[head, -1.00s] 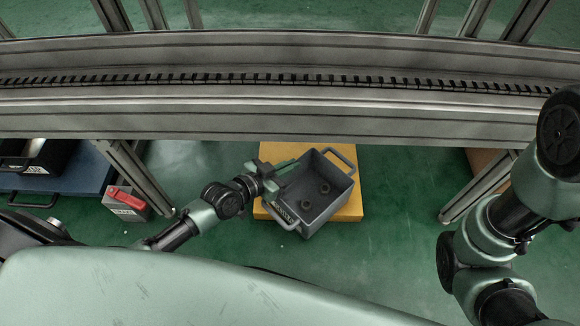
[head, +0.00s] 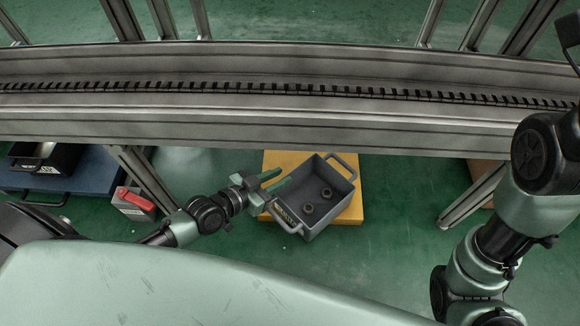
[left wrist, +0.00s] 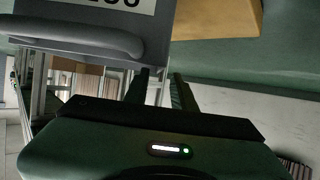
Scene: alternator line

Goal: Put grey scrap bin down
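The grey scrap bin (head: 338,203) sits on the yellow platform (head: 351,217), turned at an angle, its near corner past the platform's front edge. Two dark round parts (head: 308,208) lie inside. One handle is at its far right, the other at its near left. My left gripper (head: 276,182) is beside the bin's left side, its two fingers apart with nothing seen between them. In the left wrist view, the bin's wall and handle (left wrist: 85,38) are at upper left, beyond the open fingers (left wrist: 160,85). My right arm shows at the right; its gripper is out of view.
A metal conveyor rail (head: 290,125) crosses above, with legs at left and right. A red-topped grey box (head: 134,202) stands on the green floor at left. A black bin (head: 50,160) is on a blue platform (head: 92,170). The floor right of the yellow platform is clear.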

